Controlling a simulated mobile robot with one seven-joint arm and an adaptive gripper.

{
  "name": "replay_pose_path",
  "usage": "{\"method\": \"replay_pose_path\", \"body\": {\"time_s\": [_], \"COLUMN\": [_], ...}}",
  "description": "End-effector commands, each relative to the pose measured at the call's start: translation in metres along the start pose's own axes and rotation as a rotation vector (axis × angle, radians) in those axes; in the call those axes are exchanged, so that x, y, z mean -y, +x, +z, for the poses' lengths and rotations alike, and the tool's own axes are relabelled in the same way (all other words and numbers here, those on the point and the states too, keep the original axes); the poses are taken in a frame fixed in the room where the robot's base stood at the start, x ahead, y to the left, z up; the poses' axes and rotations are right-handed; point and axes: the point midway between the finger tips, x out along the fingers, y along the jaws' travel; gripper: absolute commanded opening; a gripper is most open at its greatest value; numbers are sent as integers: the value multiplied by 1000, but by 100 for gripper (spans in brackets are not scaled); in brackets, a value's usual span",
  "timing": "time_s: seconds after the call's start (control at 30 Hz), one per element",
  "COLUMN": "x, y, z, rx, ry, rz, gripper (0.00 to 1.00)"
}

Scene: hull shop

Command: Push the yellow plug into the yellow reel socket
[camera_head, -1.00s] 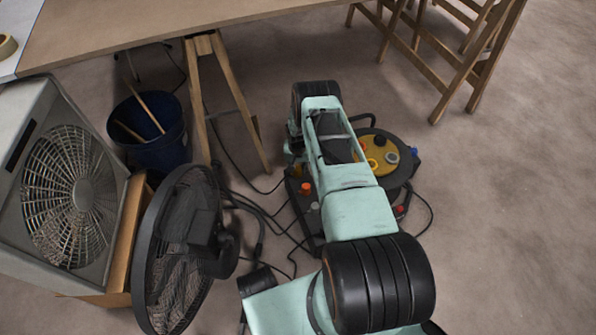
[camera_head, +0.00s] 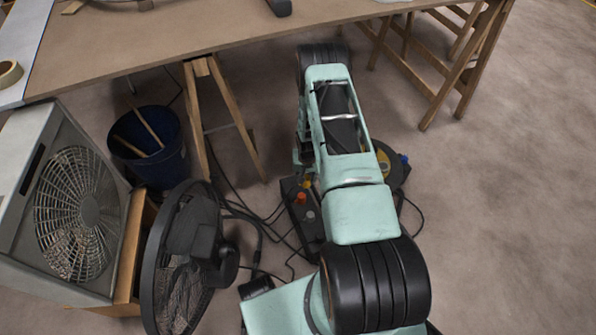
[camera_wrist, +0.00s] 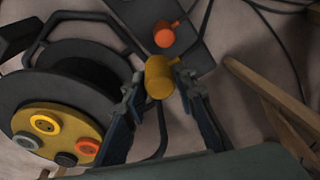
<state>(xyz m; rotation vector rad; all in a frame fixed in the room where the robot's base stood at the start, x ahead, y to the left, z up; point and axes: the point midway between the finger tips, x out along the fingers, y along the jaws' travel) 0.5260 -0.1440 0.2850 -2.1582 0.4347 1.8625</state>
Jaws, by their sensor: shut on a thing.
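In the wrist view my gripper (camera_wrist: 160,82) is shut on the yellow plug (camera_wrist: 159,77), its fingers on either side of it. The cable reel (camera_wrist: 45,90) is at lower left, apart from the plug. Its yellow face carries a yellow socket (camera_wrist: 45,124), a red-orange one (camera_wrist: 88,147), a grey one (camera_wrist: 25,142) and a black one (camera_wrist: 66,159). In the head view the reel (camera_head: 397,172) is mostly hidden behind my arm, and its sockets cannot be made out. My gripper is largely hidden there too.
A dark power strip (camera_head: 306,228) with an orange plug (camera_head: 299,199) and a grey one lies left of my arm. Loose cables, a round fan (camera_head: 180,245), a box fan (camera_head: 75,205) and a blue bucket (camera_head: 150,160) crowd the left. Trestle legs (camera_head: 235,115) stand behind.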

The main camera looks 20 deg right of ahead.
Motion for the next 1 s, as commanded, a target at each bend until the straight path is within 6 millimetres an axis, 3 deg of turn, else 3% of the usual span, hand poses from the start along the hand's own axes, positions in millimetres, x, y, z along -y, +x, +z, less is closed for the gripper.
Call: {"method": "replay_pose_path", "body": {"time_s": [0.1, 0.4, 1.0], "x": [-14, -33, -30], "y": [-16, -31, -40], "z": [15, 37, 33], "rx": [0, -3, -7], "ry": [3, 0, -6], "rz": [0, 0, -4], "gripper": [4, 4, 4]}}
